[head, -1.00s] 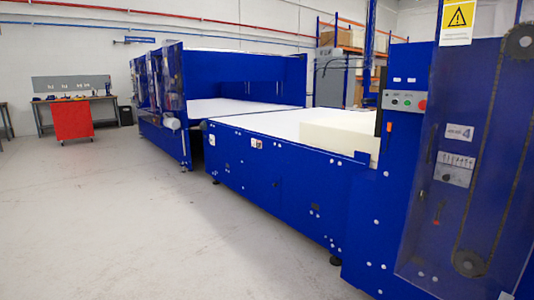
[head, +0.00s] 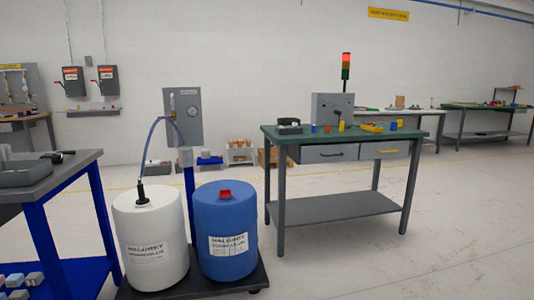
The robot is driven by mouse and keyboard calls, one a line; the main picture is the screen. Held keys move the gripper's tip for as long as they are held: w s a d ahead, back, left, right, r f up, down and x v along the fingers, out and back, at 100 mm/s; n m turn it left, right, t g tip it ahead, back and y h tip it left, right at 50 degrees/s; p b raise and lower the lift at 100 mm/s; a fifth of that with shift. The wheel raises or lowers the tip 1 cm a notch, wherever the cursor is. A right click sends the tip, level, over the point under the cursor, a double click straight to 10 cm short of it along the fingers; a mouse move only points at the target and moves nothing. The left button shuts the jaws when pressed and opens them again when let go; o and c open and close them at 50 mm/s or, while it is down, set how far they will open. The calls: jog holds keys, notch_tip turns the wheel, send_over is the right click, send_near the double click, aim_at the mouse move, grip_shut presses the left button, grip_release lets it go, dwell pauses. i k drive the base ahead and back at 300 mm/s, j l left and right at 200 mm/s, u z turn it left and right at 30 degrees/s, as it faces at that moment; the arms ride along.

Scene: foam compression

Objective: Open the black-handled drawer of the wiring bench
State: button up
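The wiring bench (head: 345,206) stands right of centre in the head view, with a green top, grey legs and a lower shelf. Two grey drawers sit side by side under its top. The left drawer (head: 328,153) has a black handle (head: 332,154) and looks shut. The right drawer (head: 384,150) has a yellow handle and also looks shut. A grey box and several small coloured items lie on the bench top. My gripper is not in view.
A white drum (head: 150,235) and a blue drum (head: 226,235) stand on a dark pallet (head: 190,283) left of the bench. A grey table (head: 50,175) with blue legs is at the left edge. Floor (head: 440,250) in front and right of the bench is clear.

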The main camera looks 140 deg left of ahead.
aim_at(326, 152)
jog(key=u, duration=3.85)
jog(key=i+l+z, duration=0.1)
jog(key=i+z, duration=0.25)
jog(key=i, duration=0.55)
jog(key=i+j+z, duration=0.15)
jog(key=i+z, duration=0.15)
jog(key=i, duration=0.6)
jog(key=i+z, duration=0.35)
jog(key=i, duration=0.25)
jog(key=i+z, duration=0.35)
jog(key=i, duration=0.3)
jog(key=i+u, duration=0.65)
jog(key=u, duration=0.3)
jog(key=i+u, duration=0.2)
jog(key=u, duration=0.3)
jog(key=i+u, duration=0.2)
jog(key=u, duration=0.3)
jog(key=i+l+u, duration=0.15)
jog(key=u, duration=0.35)
